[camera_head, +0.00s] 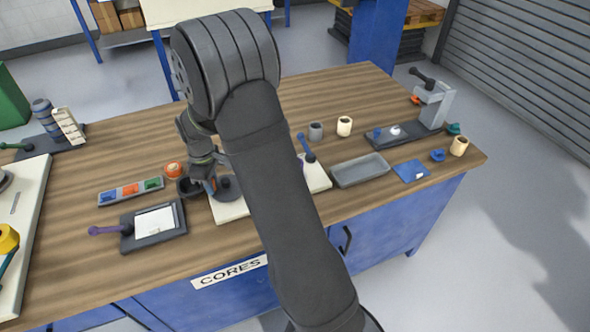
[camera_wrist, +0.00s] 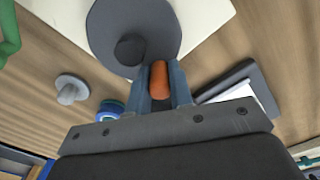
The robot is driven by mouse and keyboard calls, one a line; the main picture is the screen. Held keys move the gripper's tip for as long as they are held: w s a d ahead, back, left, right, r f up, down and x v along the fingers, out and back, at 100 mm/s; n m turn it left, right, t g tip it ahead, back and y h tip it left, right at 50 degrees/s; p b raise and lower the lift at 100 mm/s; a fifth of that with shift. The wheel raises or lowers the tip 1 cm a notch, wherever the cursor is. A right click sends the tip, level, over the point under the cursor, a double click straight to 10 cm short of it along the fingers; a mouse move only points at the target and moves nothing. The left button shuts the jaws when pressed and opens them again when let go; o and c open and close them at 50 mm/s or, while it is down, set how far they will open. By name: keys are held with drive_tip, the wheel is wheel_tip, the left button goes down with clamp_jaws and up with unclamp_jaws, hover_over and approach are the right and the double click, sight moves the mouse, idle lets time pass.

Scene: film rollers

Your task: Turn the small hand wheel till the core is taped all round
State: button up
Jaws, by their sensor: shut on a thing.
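The small hand wheel looks to be the grey disc with a dark hub, on a white board; it shows in the wrist view (camera_wrist: 106,30) and partly in the head view (camera_head: 229,194). My gripper (camera_wrist: 160,88) is shut on an orange handle (camera_wrist: 159,78) at the disc's near edge, and the handle lies between both fingers. In the head view my gripper (camera_head: 207,183) is just left of the disc. My arm covers the middle of the white board (camera_head: 232,210), so I cannot make out the core or any tape on it.
A strip with coloured pieces (camera_head: 131,191), an orange roll (camera_head: 173,170) and a dark pad with a white sheet (camera_head: 153,239) lie left of the board. A grey tray (camera_head: 360,170) and a blue mat (camera_head: 411,171) lie right. The back middle of the table is clear.

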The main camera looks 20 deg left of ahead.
sight(226, 196)
drive_tip(key=shift+s+d, duration=0.45)
drive_tip(key=shift+d, duration=0.4)
drive_tip(key=shift+s+d, duration=0.1)
drive_tip(key=shift+d, duration=0.55)
drive_tip(key=shift+w+d, duration=0.25)
drive_tip(key=shift+d, duration=0.55)
